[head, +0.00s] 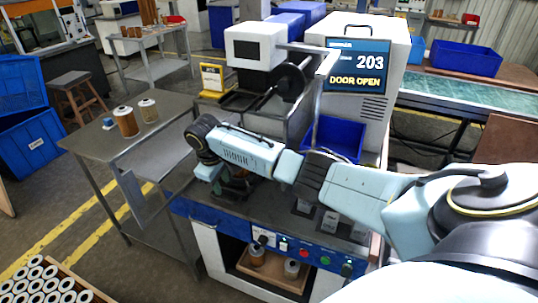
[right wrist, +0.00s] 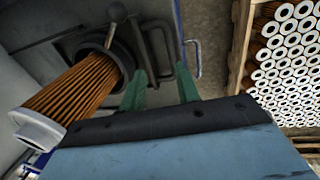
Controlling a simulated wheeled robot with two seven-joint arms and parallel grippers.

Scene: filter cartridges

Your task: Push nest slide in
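In the right wrist view a filter cartridge (right wrist: 75,95) with brown pleats and a white end cap sits in a round black nest (right wrist: 122,58). A dark lever with a ball knob (right wrist: 117,12) and a dark bar handle stand beside it on a grey surface. My right gripper (right wrist: 160,88) has its two green fingers apart, with nothing seen held between them; the fingers point toward the handle area. In the head view my right arm reaches left across the front of the machine, and its gripper (head: 236,188) is low, mostly behind the arm. The nest slide is largely hidden there. My left gripper is not in view.
The machine's screen (head: 357,66) reads 203 and DOOR OPEN. A blue bin (head: 340,138) stands behind my arm. A side table (head: 95,139) holds two cartridges. A wooden crate (right wrist: 240,50) full of cartridges shows on the right in the wrist view. Buttons line the machine's front.

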